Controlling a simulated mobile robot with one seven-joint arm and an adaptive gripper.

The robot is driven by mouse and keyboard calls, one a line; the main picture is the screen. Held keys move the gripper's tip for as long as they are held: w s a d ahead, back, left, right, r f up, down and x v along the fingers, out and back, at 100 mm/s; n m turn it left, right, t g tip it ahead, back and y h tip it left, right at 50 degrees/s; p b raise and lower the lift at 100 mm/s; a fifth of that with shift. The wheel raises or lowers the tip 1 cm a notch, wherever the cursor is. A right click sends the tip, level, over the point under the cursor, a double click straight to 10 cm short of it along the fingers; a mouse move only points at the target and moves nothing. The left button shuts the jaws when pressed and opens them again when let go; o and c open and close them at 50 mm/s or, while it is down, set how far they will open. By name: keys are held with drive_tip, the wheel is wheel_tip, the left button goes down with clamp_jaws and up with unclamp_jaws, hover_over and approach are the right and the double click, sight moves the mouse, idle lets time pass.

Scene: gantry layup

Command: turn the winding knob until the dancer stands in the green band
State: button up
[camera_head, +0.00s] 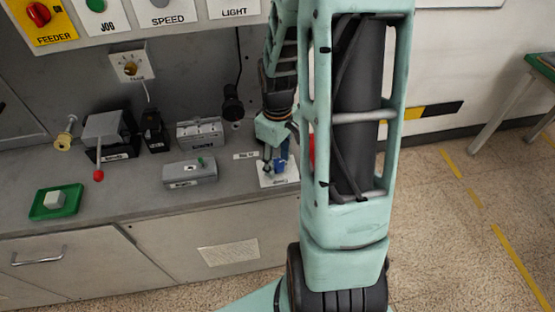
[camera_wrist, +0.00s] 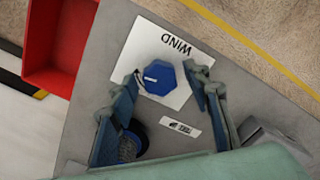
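The blue winding knob (camera_wrist: 158,77) stands on a white plate marked WIND (camera_wrist: 178,99) in the wrist view, and a white pointer line shows on its top. My gripper (camera_wrist: 163,74) is open, with one fingertip on each side of the knob and gaps visible between. I cannot tell whether the tips are level with the knob or above it. In the head view my gripper (camera_head: 273,156) is over the white plate (camera_head: 283,180) at the right end of the bench. I cannot make out the dancer or the green band in either view.
A red bin (camera_wrist: 58,50) and a dark round part (camera_wrist: 132,143) are close by in the wrist view. In the head view, grey boxes (camera_head: 190,172), a red-ball lever (camera_head: 98,174) and a green tray (camera_head: 41,211) stand left on the bench.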

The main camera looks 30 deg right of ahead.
drive_tip(key=c, duration=1)
drive_tip(key=shift+m, duration=0.3)
drive_tip(key=m+b, duration=0.1)
drive_tip(key=m, duration=0.2)
drive_tip(key=shift+m, duration=0.3)
drive_tip(key=m, duration=0.3)
drive_tip(key=shift+m+b, duration=0.3)
drive_tip(key=m, duration=0.6)
drive_tip(key=shift+r, duration=0.1)
drive_tip(key=m+p, duration=0.2)
drive_tip(key=m, duration=0.4)
